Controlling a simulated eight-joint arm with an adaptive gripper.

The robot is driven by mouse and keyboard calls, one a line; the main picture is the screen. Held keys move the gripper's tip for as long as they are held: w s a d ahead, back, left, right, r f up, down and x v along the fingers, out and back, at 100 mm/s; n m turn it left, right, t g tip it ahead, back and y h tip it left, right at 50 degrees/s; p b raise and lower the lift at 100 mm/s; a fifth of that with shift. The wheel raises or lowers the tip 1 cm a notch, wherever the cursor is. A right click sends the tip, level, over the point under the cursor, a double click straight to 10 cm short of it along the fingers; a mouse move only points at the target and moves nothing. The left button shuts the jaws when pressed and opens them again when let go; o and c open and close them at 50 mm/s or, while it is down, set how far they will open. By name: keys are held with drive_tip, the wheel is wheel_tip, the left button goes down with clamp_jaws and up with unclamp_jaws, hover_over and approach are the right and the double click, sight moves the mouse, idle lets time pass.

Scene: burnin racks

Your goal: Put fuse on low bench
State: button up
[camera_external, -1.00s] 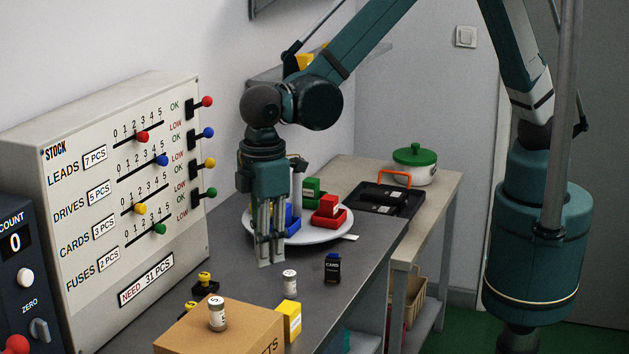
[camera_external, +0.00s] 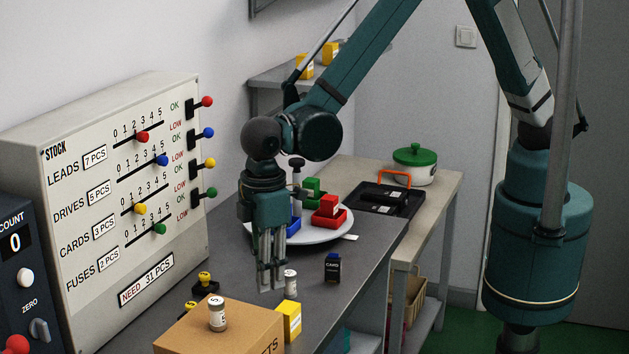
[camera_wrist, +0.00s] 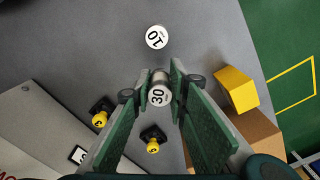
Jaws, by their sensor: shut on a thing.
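My gripper (camera_external: 270,288) is low over the grey bench (camera_external: 335,300), fingers pointing down. In the wrist view its fingertips (camera_wrist: 158,92) are shut on a white fuse marked 30 (camera_wrist: 158,97). In the external view the fingers hide most of that fuse. A second white fuse, marked 10 (camera_wrist: 156,37), stands apart on the bench; it seems to be the one just right of my fingers (camera_external: 291,282). Another fuse (camera_external: 217,313) stands on the cardboard box. A light-topped bench (camera_external: 440,182), seemingly the low bench, stands beyond the grey one at the back right.
The stock panel (camera_external: 110,215) stands left.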

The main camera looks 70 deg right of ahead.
drive_tip(key=shift+f, duration=1.85)
drive_tip(key=shift+f, duration=0.2)
drive_tip(key=o, duration=0.9)
drive_tip(key=shift+r, duration=0.2)
drive_tip(key=shift+r, duration=6)
drive_tip(key=shift+d, duration=0.1)
